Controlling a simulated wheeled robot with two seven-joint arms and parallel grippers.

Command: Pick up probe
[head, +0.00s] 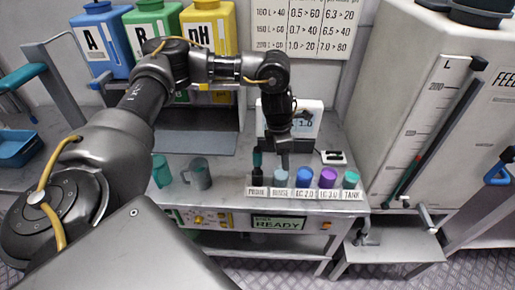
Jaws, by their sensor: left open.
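The probe (257,160) is a slim dark upright thing with a greenish part. It stands at the left end of a small rack, in the place labelled PROBE. My left arm comes in from the left and bends down over the bench. My left gripper (284,152) points down just right of the probe, above the cup labelled RINSE (281,177). It is open, and I see nothing held in it. The fingertips are small and dark here, so their exact gap to the cup is hard to tell. My right gripper is not in view.
Right of RINSE stand a blue cup (305,177), a purple cup (327,177) and a teal cup (350,179). A grey mug (199,174) and a teal mug (162,171) stand left on the bench. A large tank (415,110) stands at right. The READY display (277,223) is below.

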